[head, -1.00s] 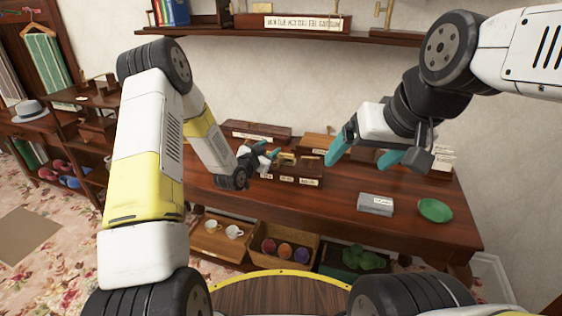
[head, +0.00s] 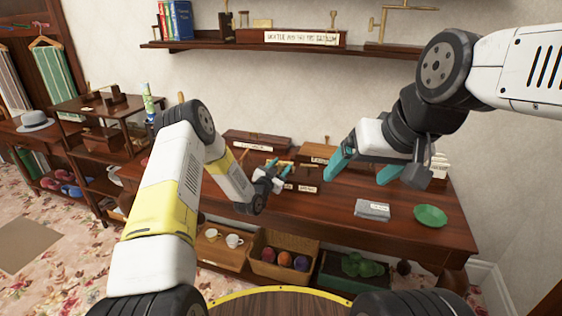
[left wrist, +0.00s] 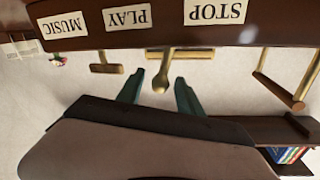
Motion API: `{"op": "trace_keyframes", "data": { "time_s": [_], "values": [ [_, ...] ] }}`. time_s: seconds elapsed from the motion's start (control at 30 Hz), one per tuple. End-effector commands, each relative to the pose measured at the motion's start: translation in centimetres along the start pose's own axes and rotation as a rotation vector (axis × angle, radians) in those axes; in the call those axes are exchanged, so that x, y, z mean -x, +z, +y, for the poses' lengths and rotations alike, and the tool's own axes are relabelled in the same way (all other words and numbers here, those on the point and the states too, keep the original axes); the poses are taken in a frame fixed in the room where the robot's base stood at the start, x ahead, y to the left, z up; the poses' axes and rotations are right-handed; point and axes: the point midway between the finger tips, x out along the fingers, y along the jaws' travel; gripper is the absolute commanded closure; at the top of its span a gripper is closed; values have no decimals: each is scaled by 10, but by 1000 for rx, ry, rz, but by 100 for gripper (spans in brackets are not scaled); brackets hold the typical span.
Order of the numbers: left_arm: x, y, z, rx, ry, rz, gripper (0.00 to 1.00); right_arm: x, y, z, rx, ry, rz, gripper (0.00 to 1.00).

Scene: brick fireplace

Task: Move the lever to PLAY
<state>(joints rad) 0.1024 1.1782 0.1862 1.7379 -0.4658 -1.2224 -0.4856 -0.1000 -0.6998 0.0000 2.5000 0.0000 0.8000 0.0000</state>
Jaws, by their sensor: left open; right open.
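A dark wooden box (head: 307,187) with pale labels sits on the desk. In the left wrist view, which is upside down, its labels MUSIC (left wrist: 62,23), PLAY (left wrist: 128,17) and STOP (left wrist: 215,12) are readable. A brass lever with a rounded end (left wrist: 161,80) sticks out between the PLAY and STOP labels. My left gripper (left wrist: 159,90) is open, with one teal finger on each side of the lever; contact cannot be told. In the head view, my left gripper (head: 279,169) covers the box's left part. My right gripper (head: 362,172) is open and empty above the desk.
Longer wooden boxes (head: 257,141) lie behind. A wall shelf (head: 215,41) runs above. Brass brackets (left wrist: 283,90) flank the lever in the wrist view.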

Motion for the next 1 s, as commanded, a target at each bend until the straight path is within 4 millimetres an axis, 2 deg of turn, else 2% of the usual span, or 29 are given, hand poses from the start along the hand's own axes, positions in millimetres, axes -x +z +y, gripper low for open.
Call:
{"op": "trace_keyframes", "data": {
  "time_s": [0.27, 0.47, 0.5, 0.67, 0.83, 1.0],
  "values": [
    [-2, 0, 0, 0, 0, -1, 59, 0, 0, 0, 0, 0, 0, 13],
    [-1, 0, 0, 0, 0, -1, 98, 0, 0, 0, 0, 0, 0, 13],
    [-1, 0, 0, 0, 0, -1, 100, 0, 0, 0, 0, 0, 0, 13],
    [-2, 0, 2, -20, 3, -5, 100, 0, 0, 0, 0, 0, 0, 13],
    [-3, 1, 9, -139, 11, -30, 100, 0, 0, 0, 0, 0, 0, 13],
    [-3, 2, 9, -156, 11, -34, 100, 0, 0, 0, 0, 0, 0, 13]
  ]
}}
